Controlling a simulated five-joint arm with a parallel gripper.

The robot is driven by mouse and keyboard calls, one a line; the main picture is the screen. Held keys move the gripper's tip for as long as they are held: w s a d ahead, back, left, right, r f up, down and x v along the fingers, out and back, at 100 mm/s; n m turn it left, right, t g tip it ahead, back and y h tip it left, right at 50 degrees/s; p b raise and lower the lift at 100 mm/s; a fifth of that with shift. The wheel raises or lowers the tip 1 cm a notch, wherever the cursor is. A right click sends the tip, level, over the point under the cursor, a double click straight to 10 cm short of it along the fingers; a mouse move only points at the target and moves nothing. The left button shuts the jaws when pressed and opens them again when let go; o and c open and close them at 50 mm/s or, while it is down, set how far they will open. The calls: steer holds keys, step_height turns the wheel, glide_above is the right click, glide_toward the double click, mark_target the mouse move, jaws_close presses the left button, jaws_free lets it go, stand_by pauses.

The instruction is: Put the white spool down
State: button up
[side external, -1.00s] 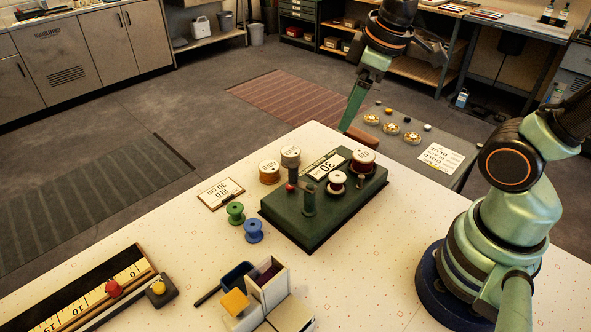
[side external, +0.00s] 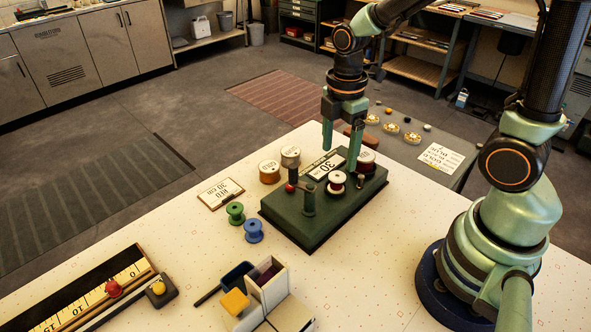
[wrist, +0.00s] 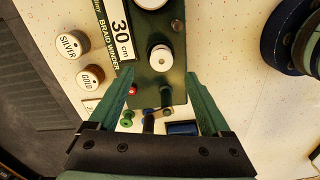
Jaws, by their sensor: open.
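The white spool (side external: 337,178) stands upright on the green braid winder (side external: 300,228), with a dark band below its pale top. In the wrist view the white spool (wrist: 161,58) shows from above, between the fingertips in the picture. My gripper (side external: 340,158) is open and points down above the back part of the winder. It holds nothing. Both fingers also show in the wrist view (wrist: 160,73). I cannot tell the exact height of the fingertips above the winder.
Gold (side external: 269,171) and silver (side external: 290,155) spools stand left of the winder. Green (side external: 235,212) and blue (side external: 254,230) spools stand at its front left. A post with a red knob (side external: 290,187) rises from the winder. The table right of the winder is clear.

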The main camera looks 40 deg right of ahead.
mark_target(337, 176)
steer(key=shift+s+f, duration=0.1)
steer(key=shift+f, duration=2.8)
jaws_close()
steer(key=shift+r, duration=0.1)
